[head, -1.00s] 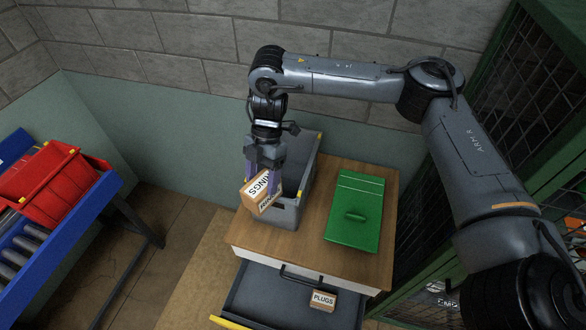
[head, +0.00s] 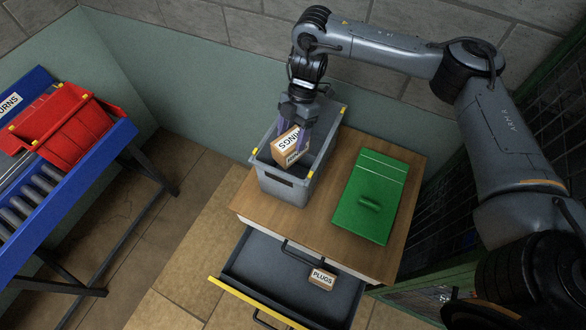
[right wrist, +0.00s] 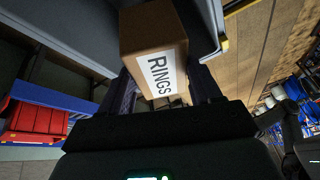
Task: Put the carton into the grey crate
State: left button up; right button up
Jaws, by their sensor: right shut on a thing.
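The carton (head: 288,150) is a small brown box labelled RINGS, held tilted over the grey crate (head: 286,187). My right gripper (head: 294,135) is shut on it from above, with a finger on either side. The carton also shows close up in the right wrist view (right wrist: 152,42), between the fingers of my right gripper (right wrist: 160,85). The crate stands at the left of a wooden cabinet top, open side up. The carton appears at or just above the crate's rim; its exact depth is hard to tell. My left gripper is out of view.
A green lid or case with a handle (head: 370,190) lies right of the crate on the cabinet top (head: 310,222). Below, an open drawer (head: 270,262) holds a PLUGS carton (head: 321,279). A red bin (head: 65,135) sits on a blue roller stand at left.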

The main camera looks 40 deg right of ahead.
notch_tip(320, 180, down, 17)
jog(key=b, duration=0.4)
jog(key=shift+b, duration=0.35)
jog(key=shift+f, duration=0.3)
jog(key=o, duration=1.3)
